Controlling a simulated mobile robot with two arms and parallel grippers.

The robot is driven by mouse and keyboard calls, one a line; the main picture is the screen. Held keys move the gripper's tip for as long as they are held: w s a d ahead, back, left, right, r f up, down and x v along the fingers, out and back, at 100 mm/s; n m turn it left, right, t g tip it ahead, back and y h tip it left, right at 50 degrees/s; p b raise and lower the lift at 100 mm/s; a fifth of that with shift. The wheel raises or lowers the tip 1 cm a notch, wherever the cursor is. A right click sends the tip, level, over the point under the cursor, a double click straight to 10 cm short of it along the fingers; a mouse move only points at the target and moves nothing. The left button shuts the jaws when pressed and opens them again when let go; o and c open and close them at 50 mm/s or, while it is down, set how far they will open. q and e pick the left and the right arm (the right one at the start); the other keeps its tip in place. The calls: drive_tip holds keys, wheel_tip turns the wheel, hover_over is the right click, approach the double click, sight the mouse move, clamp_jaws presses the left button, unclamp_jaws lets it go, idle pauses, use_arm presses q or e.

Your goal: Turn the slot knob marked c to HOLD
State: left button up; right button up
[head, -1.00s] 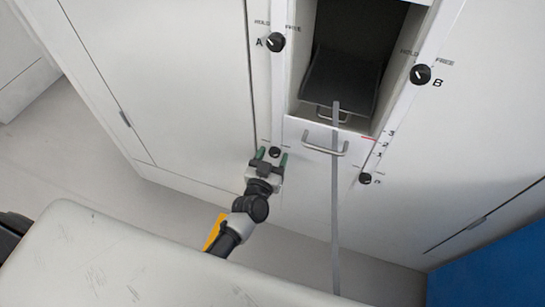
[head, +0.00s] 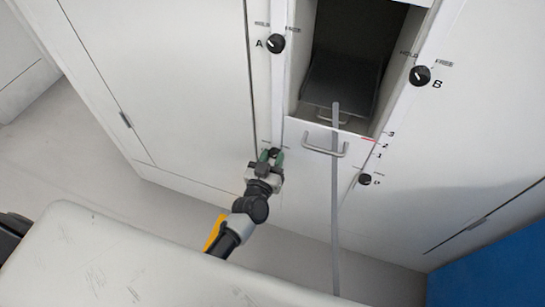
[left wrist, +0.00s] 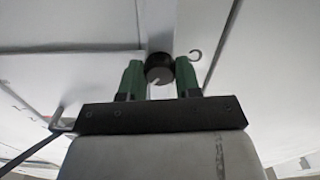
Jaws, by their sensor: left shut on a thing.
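The black slot knob c (left wrist: 159,68) is between the green fingers of my left gripper (left wrist: 158,80) in the left wrist view. A letter C is printed on the white panel beside it. The fingers are shut on the knob from both sides. A pale pointer line shows on its face, slanting. In the head view my left gripper (head: 271,156) reaches up to the knob (head: 275,152) at the lower left of the open slot, and partly hides it. The HOLD and FREE marks of this knob are not readable. My right gripper is not in view.
Knob A (head: 276,43), knob B (head: 420,75) and a lower right knob (head: 365,179) sit around the open slot. A drawer handle (head: 326,149) and a hanging grey strip (head: 335,215) are right of my gripper. A pale surface (head: 130,265) fills the lower left.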

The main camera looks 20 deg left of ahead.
use_arm(q)
drive_tip(key=n, duration=1.1)
drive_tip(key=shift+b, duration=0.3)
drive_tip(key=shift+n, duration=1.1)
drive_tip(key=shift+n+b, duration=0.55)
drive_tip(key=shift+n, duration=1.25)
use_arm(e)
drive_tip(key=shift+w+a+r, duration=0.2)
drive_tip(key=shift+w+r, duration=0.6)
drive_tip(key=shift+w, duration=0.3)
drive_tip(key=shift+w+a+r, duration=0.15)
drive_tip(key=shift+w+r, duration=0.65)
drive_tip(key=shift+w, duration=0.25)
use_arm(q)
drive_tip(key=o, duration=0.9)
drive_tip(key=shift+o, duration=0.2)
